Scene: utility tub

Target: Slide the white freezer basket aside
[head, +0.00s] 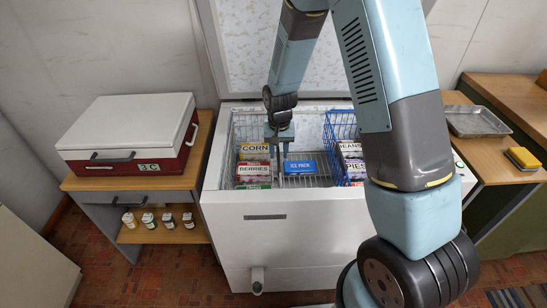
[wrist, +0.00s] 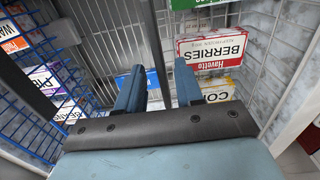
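The white freezer basket (head: 240,128) is a wire basket at the left inside the open chest freezer. It holds boxes labelled corn and berries; its wire side shows at the right of the wrist view (wrist: 272,62). My gripper (head: 280,152) points down into the freezer beside those boxes. I cannot tell whether either finger touches the rim. The lower fingertips are partly hidden in the head view.
A blue ice pack (head: 299,167) lies right of my gripper. A blue wire basket (head: 342,124) with boxes stands at the freezer's right, partly behind my arm. The freezer walls (head: 211,165) surround the baskets. A red-and-white cooler (head: 130,135) stands on the left bench.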

